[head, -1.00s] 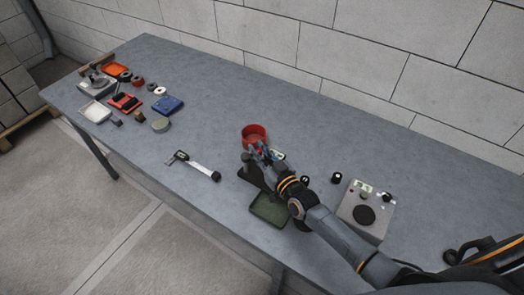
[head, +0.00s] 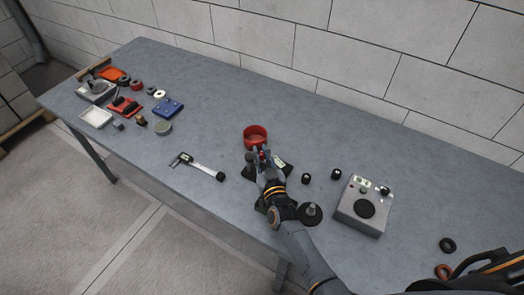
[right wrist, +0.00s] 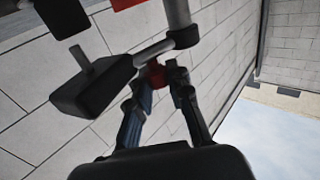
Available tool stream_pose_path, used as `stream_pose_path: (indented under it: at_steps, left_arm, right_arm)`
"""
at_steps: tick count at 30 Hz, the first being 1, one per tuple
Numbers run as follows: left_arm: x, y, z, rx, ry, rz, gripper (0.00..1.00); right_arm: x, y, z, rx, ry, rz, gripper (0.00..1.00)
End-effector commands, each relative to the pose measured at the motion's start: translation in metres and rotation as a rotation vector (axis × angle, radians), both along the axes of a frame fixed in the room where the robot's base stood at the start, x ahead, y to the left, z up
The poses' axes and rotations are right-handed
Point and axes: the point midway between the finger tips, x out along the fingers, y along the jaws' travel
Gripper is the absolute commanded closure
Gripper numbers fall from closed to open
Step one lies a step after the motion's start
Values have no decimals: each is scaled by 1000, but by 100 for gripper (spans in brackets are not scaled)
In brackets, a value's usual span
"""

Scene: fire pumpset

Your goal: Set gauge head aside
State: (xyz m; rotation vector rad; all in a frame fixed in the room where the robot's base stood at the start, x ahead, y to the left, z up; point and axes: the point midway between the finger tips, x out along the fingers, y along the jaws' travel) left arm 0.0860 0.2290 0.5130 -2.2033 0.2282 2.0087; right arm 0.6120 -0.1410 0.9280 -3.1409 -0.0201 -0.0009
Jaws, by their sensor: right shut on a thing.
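My right gripper (head: 261,158) reaches to the middle of the table, just in front of a round red cup-like part (head: 256,134). In the right wrist view its fingers (right wrist: 161,78) are shut on a small red part (right wrist: 156,74). A grey post with a black clamp (right wrist: 183,38) and a cross rod ending in a black block (right wrist: 92,88) stand just beyond the fingertips. I cannot tell for sure which piece is the gauge head. A dark base (head: 250,171) shows partly behind the gripper. My left gripper is out of view.
A caliper-like tool (head: 197,167) lies left of the gripper. A grey box with a dark disc (head: 362,207), small black knobs and a black disc with a stub (head: 311,213) are to the right. Several small parts and trays crowd the far left.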

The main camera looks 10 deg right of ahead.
Motion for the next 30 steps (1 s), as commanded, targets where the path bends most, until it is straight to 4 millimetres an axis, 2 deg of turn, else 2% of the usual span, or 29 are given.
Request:
stream_pose_path:
  at_steps: [8,9,12,23,26,30]
  left_arm:
    - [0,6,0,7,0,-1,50]
    - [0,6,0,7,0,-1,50]
    - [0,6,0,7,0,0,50]
    - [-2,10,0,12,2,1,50]
    - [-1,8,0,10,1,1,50]
    - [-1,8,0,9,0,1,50]
  right_arm:
    - [0,0,0,0,0,1,100]
    - [0,0,0,0,0,1,74]
    - [0,0,0,0,0,1,58]
    - [-5,0,-1,0,2,1,58]
    - [-18,0,-2,-1,3,1,58]
    - [-47,0,-2,1,4,1,58]
